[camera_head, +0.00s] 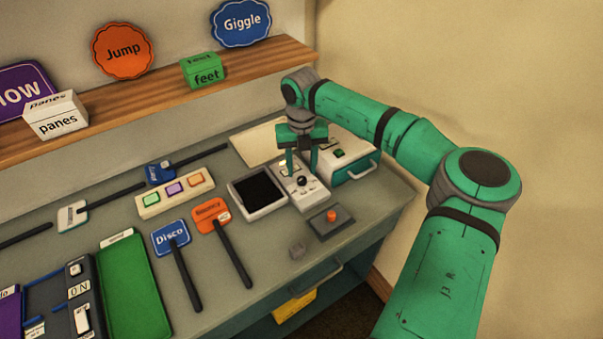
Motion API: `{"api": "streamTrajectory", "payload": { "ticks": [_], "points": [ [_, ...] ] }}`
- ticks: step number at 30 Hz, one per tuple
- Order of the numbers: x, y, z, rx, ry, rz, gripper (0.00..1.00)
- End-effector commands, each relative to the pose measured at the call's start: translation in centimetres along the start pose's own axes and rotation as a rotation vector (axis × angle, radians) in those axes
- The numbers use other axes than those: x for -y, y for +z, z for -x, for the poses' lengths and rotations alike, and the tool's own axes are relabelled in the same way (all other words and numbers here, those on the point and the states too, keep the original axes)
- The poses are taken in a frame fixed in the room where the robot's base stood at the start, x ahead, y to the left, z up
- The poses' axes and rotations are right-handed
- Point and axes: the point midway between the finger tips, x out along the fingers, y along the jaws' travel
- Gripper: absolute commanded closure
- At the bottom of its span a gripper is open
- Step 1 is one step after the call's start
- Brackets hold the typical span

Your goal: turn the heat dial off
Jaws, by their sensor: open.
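A small white control panel (312,194) lies on the right part of the worktop. A round black dial (301,181), likely the heat dial, sits on it. Its pointer setting is too small to read. My gripper (302,168) reaches down over the panel with its two fingers spread apart and nothing between them. The fingertips are close to the dial, just behind it in the picture; I cannot tell whether they touch it. The fingers hide the back part of the panel.
A tray with a black screen (259,190) is left of the panel. A green-fronted box (352,172) is close on the right. A wooden shelf (150,100) runs behind.

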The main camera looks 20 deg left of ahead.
Motion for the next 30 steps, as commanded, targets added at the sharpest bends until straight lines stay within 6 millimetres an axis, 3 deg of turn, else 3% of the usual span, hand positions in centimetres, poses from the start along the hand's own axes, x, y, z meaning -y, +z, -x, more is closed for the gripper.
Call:
{"api": "streamTrajectory", "payload": {
  "ticks": [6,12,30],
  "points": [
    [0.1,0.0,4.2,0.002,-0.002,0.0,0.58],
    [0.0,0.0,6.5,0.001,-0.001,-0.001,0.58],
    [0.0,0.0,7.1,-0.001,0.0,0.0,0.58]
  ]
}}
